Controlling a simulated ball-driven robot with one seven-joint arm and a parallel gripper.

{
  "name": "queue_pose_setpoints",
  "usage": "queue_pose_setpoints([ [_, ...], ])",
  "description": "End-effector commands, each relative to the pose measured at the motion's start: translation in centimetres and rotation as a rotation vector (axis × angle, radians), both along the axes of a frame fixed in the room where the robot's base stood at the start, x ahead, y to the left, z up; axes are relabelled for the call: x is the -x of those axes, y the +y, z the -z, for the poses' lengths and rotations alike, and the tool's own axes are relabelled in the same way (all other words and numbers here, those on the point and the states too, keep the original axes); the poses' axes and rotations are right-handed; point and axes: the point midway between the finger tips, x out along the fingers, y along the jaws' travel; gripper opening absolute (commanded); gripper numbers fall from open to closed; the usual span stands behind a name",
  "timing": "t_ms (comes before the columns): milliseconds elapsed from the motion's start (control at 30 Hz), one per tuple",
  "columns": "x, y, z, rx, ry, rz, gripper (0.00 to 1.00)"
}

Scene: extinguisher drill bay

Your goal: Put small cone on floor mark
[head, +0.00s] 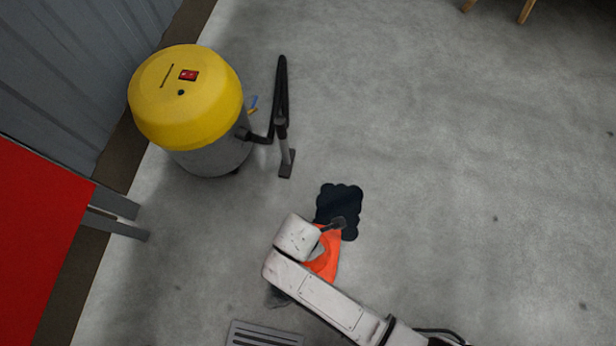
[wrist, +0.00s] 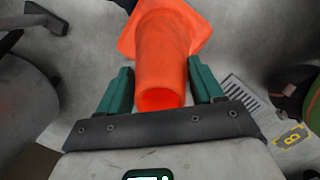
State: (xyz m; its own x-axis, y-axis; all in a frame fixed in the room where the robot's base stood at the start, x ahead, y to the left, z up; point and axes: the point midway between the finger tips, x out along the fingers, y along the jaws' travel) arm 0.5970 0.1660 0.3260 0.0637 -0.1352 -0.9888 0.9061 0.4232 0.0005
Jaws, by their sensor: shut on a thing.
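An orange small cone (wrist: 165,40) is held between the two teal fingers of my gripper (wrist: 162,84) in the wrist view. Its narrow end is toward my gripper and its wide base points away. The cone (head: 326,258) shows in the head view partly hidden under my arm. Whether its base touches the floor I cannot tell.
A dark blob-shaped patch (head: 340,202) lies on the floor beside the cone. A yellow-topped vacuum (head: 188,100) with a black hose and nozzle (head: 285,165) stands upper left. A floor grate (head: 262,336) is at the bottom. A red panel (head: 40,230) is left. The right floor is open.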

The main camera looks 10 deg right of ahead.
Motion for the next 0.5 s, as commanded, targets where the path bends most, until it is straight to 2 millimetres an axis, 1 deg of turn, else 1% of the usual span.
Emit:
queue_pose_setpoints([
  [167, -0.6, 0.4, 0.7, 0.0, -0.001, 0.0, 0.09],
  [267, -1.1, 0.7, 1.7, 0.0, 0.0, 0.0, 0.09],
  [400, -1.0, 0.6, 3.8, 0.0, 0.001, -0.001, 0.09],
  [500, -1.0, 0.6, 4.4, 0.0, 0.0, 0.0, 0.09],
])
